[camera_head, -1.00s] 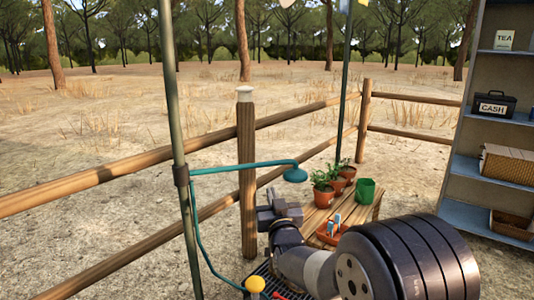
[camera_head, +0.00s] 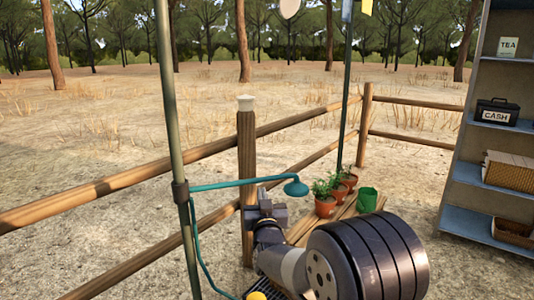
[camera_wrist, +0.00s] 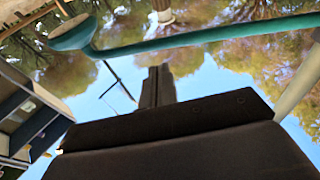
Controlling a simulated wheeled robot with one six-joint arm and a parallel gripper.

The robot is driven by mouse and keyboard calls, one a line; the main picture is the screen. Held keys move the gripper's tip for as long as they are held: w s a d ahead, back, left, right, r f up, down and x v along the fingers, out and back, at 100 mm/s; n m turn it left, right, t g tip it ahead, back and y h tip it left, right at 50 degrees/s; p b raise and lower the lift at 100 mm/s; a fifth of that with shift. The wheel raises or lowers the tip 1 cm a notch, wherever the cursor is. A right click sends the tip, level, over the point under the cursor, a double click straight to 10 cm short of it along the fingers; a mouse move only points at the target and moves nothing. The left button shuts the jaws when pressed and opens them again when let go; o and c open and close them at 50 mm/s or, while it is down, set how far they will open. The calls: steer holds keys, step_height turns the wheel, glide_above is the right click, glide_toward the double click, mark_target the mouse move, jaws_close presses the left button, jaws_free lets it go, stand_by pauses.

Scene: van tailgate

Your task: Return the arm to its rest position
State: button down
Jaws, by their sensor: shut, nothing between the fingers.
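My gripper (camera_head: 266,214) is in the lower middle of the head view, in front of the wooden fence post (camera_head: 247,170) and below the teal shower arm (camera_head: 235,183). In the wrist view my gripper (camera_wrist: 157,88) is shut and empty, its fingers together against sky and trees. The teal shower pipe (camera_wrist: 200,38) crosses the top of the wrist view, with its round head (camera_wrist: 72,33) at upper left. My arm fills the lower right of the head view and hides part of the wooden bench (camera_head: 300,230).
Potted plants (camera_head: 325,206) and a green pot (camera_head: 367,199) stand on the bench. A shelf unit (camera_head: 462,215) with a cash box (camera_head: 496,111) and baskets stands at right. A green pole (camera_head: 172,120) rises at left. A yellow knob (camera_head: 256,296) shows at the bottom edge.

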steer(key=s+a+f+m+h+p, duration=0.1)
steer(key=s+h+p, duration=0.1)
steer(key=s, duration=0.7)
steer(key=s+a+f+m+h+p, duration=0.1)
steer(key=s+h+p, duration=0.2)
steer(key=s, duration=0.6)
steer(key=shift+s+a+f+m, duration=0.3)
steer(key=shift+s+f+m, duration=0.05)
steer(key=shift+s+m, duration=0.05)
